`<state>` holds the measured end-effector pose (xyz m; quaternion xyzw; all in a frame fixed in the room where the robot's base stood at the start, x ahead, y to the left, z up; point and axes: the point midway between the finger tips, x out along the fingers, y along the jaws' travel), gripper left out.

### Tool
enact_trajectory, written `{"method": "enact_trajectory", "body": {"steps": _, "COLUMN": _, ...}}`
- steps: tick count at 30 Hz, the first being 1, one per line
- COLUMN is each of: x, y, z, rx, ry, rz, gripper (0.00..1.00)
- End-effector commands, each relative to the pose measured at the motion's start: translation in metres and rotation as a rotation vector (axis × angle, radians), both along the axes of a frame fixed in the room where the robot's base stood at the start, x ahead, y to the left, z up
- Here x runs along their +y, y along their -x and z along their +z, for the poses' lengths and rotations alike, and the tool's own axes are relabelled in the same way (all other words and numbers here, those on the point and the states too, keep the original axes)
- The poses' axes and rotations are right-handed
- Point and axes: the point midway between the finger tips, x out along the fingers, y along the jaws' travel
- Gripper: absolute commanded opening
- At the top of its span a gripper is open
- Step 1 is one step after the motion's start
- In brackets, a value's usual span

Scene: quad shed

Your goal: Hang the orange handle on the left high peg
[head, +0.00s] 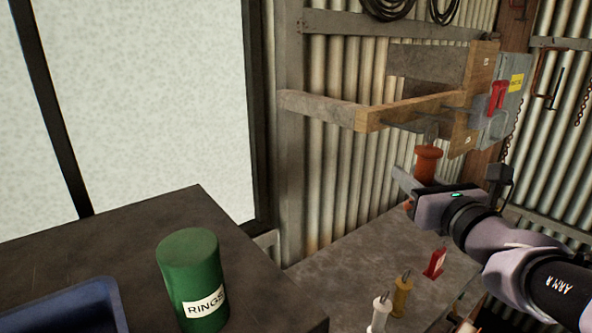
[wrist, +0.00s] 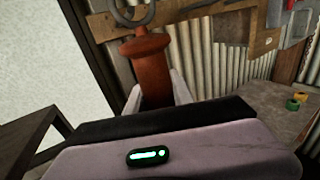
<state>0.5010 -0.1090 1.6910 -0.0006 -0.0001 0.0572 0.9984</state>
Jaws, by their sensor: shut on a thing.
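The orange handle (head: 427,163) is upright in my gripper (head: 411,188), with a metal ring at its top. In the wrist view the handle (wrist: 150,65) stands between the two fingers, and its dark ring (wrist: 133,14) is at the top edge. The handle's lower end is hidden by my gripper.
A red handle (head: 435,263), a yellow one (head: 402,297) and a white one (head: 380,314) stand on the grey bench (head: 345,262) below. A green RINGS can (head: 190,270) and a blue bin (head: 65,310) are on the dark counter. A grey switch box (head: 508,95) is at right.

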Motion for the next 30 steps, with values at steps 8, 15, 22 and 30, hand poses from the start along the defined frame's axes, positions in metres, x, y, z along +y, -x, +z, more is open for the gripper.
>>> {"method": "enact_trajectory", "body": {"steps": 8, "x": 0.013, "y": -0.019, "z": -0.002, "rx": 0.000, "ry": -0.001, "rz": 0.002, "gripper": 0.00}}
{"method": "enact_trajectory", "body": {"steps": 15, "x": 0.022, "y": -0.033, "z": -0.010, "rx": 0.000, "ry": -0.001, "rz": 0.001, "gripper": 0.00}}
{"method": "enact_trajectory", "body": {"steps": 22, "x": 0.025, "y": -0.037, "z": -0.012, "rx": -0.001, "ry": -0.001, "rz": 0.001, "gripper": 0.00}}
{"method": "enact_trajectory", "body": {"steps": 30, "x": 0.025, "y": -0.037, "z": -0.011, "rx": 0.000, "ry": -0.001, "rz": 0.001, "gripper": 0.00}}
